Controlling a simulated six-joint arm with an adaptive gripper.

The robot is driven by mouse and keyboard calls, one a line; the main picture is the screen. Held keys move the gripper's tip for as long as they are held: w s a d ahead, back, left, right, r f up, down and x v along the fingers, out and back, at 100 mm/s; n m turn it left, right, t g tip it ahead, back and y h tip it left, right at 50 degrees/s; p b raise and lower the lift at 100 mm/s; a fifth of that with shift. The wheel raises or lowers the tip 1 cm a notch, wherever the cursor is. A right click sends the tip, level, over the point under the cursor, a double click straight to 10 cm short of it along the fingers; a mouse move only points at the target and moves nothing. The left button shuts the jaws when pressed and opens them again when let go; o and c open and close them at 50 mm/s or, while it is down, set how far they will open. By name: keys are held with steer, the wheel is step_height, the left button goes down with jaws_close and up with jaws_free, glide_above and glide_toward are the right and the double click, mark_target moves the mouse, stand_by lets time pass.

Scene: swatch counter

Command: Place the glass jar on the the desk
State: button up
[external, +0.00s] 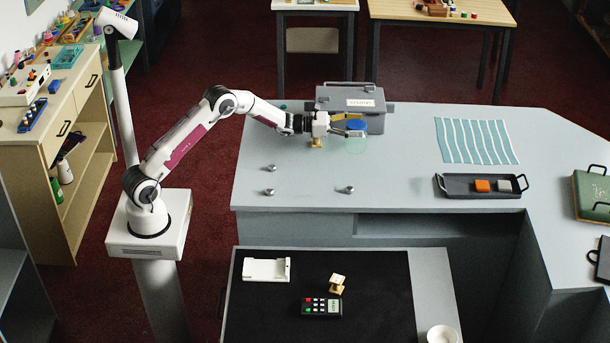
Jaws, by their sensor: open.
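The glass jar (356,146), a clear greenish body with a blue lid, stands upright on the grey-blue counter (300,200), in front of the grey box. My gripper (352,126) is open at the jar's lid, with its fingers pointing right. I cannot tell whether the fingers straddle the jar or touch it. A lower desk with a black top (270,310) stands in front of the counter. It holds a white tray-like piece (266,270), a small wooden block piece (337,283) and a dark keypad (321,307).
A grey lidded box (374,108) stands right behind my gripper. Several metal knobs (270,168) sit on the counter's left part. A dark tray (455,187) with orange and grey blocks and a striped cloth (476,141) lie right. A white cup (442,335) stands front right.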

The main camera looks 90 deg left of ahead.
jaws_close()
steer(key=shift+r, duration=0.1)
steer(key=shift+r, duration=5)
steer(key=shift+f, duration=0.1)
